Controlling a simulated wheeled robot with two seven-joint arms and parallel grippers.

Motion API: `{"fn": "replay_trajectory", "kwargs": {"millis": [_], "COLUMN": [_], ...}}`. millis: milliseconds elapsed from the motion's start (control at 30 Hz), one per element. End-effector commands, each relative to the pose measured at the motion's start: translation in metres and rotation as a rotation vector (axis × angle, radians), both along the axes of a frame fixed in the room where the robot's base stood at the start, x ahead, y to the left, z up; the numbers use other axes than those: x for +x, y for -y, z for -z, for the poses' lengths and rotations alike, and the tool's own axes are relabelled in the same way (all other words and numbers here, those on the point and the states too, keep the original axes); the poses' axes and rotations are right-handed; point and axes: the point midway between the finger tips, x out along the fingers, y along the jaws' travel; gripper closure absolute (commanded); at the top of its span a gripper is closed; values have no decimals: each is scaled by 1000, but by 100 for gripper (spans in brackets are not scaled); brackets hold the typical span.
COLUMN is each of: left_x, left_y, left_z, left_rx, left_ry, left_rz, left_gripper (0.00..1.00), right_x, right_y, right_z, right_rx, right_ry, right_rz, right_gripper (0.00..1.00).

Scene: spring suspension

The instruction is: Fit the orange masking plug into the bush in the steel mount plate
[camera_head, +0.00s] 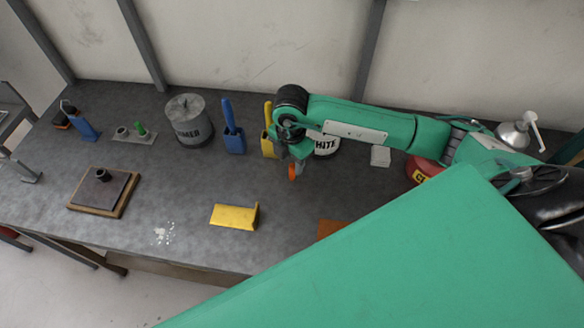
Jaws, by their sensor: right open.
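The steel mount plate (92,194) lies on a wooden board at the left of the bench. Its dark bush (103,175) stands up near the plate's back edge. An orange piece, which looks like the masking plug (292,173), shows at the tips of my right gripper (297,164), right of the bench's middle. The gripper points down and is open. I cannot tell whether the plug touches its fingers or what is under it. The right gripper is far to the right of the mount plate. My left gripper is not in view.
A small plate (124,140) with a grey bush and green plug stands behind the mount plate. A yellow bracket (234,216) lies in front. Bench between mount plate and bracket is mostly clear.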

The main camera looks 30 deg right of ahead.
Motion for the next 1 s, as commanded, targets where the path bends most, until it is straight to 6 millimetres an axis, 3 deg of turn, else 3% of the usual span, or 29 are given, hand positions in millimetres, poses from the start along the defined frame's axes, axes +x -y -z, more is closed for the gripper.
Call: {"fn": "replay_trajectory", "kwargs": {"millis": [33, 200, 467, 667, 1000], "left_x": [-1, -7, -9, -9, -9], "left_y": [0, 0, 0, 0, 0], "left_z": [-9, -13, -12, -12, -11], "left_rx": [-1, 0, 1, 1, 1], "left_ry": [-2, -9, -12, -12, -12], "left_rz": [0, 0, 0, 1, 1], "left_gripper": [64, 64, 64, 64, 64], "right_x": [-2, -2, -1, -1, -1], "right_y": [1, 1, 1, 1, 1], "right_z": [3, 24, 27, 27, 26], "right_rx": [-1, 1, 0, 0, 0], "right_ry": [-3, -1, 1, 1, 1], "right_rz": [2, 2, 1, 1, 1], "right_gripper": [59, 59, 59, 98, 100]}}
